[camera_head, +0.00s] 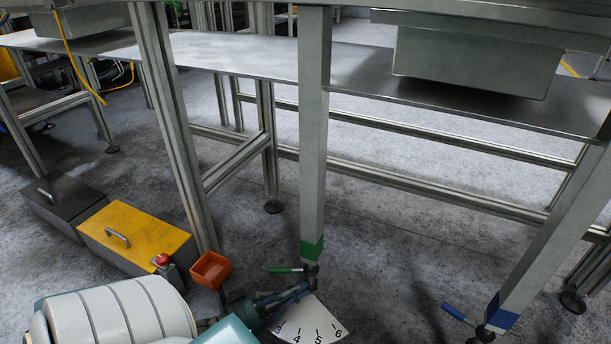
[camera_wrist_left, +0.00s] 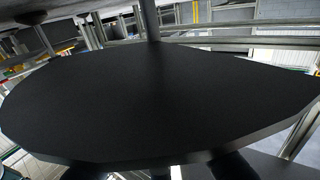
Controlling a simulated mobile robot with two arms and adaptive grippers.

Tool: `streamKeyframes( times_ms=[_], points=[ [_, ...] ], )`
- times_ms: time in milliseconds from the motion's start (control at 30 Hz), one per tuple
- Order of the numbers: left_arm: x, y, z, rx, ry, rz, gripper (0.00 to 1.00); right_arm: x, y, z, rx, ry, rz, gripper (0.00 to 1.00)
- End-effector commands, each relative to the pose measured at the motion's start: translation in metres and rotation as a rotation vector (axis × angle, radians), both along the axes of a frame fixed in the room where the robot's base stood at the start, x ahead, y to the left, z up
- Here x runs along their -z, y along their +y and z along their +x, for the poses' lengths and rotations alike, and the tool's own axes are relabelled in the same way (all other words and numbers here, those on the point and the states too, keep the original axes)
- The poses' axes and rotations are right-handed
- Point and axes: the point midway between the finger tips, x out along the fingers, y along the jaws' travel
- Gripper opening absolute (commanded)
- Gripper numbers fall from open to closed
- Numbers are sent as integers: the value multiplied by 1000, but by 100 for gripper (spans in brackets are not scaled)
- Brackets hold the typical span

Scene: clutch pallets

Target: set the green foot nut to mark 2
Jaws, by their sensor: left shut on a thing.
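The green foot nut's lever (camera_head: 287,269) is at the foot of the table leg with a green band (camera_head: 312,249), pointing left. A pale fan-shaped dial (camera_head: 312,322) lies on the floor below it, showing numbers 3, 4, 5 and 6. Marks 1 and 2 are not seen; my arm covers the dial's left part. My left gripper (camera_head: 303,288) is at the leg's foot just below the lever, shut on the foot nut as far as I can see. The left wrist view is mostly filled by a dark flat shape, hiding the fingers. My right gripper is not in view.
A second leg has a blue band (camera_head: 501,316) and a blue lever (camera_head: 457,312) at the lower right. A yellow case (camera_head: 135,236), a dark case (camera_head: 62,200) and an orange bin (camera_head: 211,270) stand left. A metal shelf (camera_head: 240,55) spans above.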

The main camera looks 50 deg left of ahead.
Motion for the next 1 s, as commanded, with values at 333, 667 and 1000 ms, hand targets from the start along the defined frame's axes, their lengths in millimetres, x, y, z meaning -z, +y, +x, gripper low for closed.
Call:
streamKeyframes(
  times_ms=[333,667,1000],
  points=[
    [0,-1,-1,1,0,0,20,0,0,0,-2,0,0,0],
    [0,0,-1,0,1,0,28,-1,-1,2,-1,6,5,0],
    [2,11,-49,-1,7,1,28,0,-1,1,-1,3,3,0]
  ],
)
